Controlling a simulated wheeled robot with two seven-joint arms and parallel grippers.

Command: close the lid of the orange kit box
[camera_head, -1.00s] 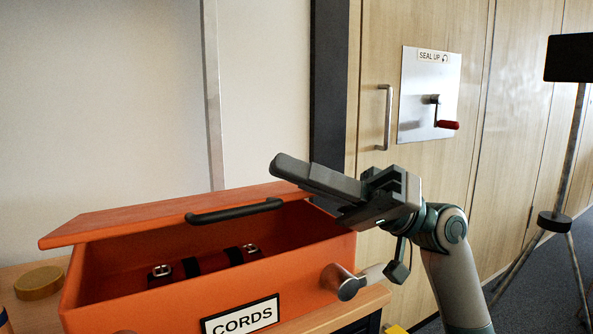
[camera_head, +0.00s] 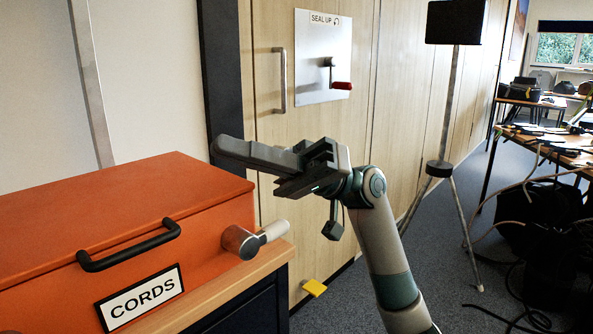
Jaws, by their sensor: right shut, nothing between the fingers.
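The orange kit box (camera_head: 205,262) stands on a wooden-topped cabinet at the lower left, with a white CORDS label (camera_head: 140,298) on its front. Its orange lid (camera_head: 120,205) lies down flat over the box, and the inside is hidden. A black handle (camera_head: 128,247) sits at the lid's front edge. My right gripper (camera_head: 222,148) is shut and empty, to the right of the lid and above its far right corner, apart from it as far as I can see. My left gripper is not in view.
A crank with a red grip (camera_head: 341,86) is on a SEAL UP plate on the wooden wall panels. A black-topped stand (camera_head: 440,168) is on the carpet. Tables with cables (camera_head: 550,140) are at the right.

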